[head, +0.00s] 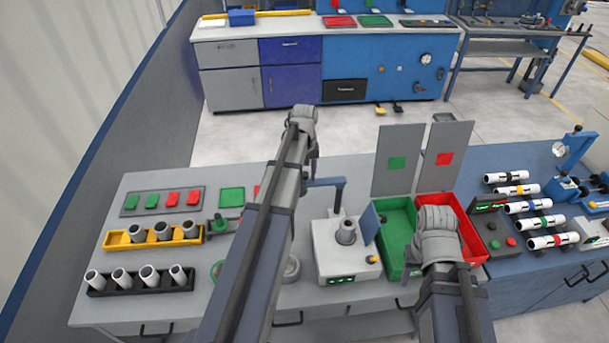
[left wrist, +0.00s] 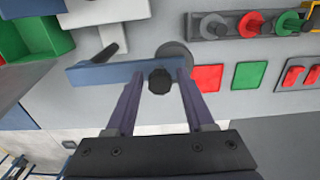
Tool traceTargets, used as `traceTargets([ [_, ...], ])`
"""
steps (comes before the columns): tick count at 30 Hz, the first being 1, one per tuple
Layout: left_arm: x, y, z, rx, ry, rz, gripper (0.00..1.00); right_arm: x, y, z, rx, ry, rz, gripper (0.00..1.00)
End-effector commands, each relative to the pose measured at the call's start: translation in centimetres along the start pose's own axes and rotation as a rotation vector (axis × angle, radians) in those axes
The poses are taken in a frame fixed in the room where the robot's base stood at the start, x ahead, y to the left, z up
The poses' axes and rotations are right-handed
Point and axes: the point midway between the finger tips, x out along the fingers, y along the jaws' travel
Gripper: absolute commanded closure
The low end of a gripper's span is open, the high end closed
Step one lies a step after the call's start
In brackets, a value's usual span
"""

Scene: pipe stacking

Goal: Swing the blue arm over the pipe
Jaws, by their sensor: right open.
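The blue arm (head: 325,182) sits on an upright post behind the white station (head: 330,262) and points left, away from the pipe. The pipe (head: 346,231) stands upright in the station, with nothing over it. In the left wrist view the blue arm (left wrist: 105,73) crosses ahead of my left gripper (left wrist: 159,80). Its fingers straddle the black knob (left wrist: 160,79) on the arm, with a slim gap on each side. In the head view my left gripper (head: 312,172) is largely hidden by its own wrist.
A green bin (head: 393,252) and a red bin (head: 470,215) stand right of the station. A yellow rack (head: 118,240) and a black rack (head: 98,284) hold short pipes at the left. Coloured pads lie behind them.

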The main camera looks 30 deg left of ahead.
Motion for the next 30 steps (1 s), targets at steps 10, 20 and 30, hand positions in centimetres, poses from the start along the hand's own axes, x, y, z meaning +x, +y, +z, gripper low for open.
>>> traceTargets([
  [10, 0.01, 0.0, 0.0, 0.0, 0.0, 0.0, 0.87, 0.01, 0.0, 0.0, 0.0, 0.0, 0.0, 0.5],
  [20, 0.01, 0.0, 0.0, 0.0, 0.0, 0.0, 1.0, 0.01, 0.0, 0.0, 0.0, 0.0, 0.0, 0.5],
  [30, 0.01, 0.0, 0.0, 0.0, 0.0, 0.0, 1.0, 0.01, 0.0, 0.0, 0.0, 0.0, 0.0, 0.5],
])
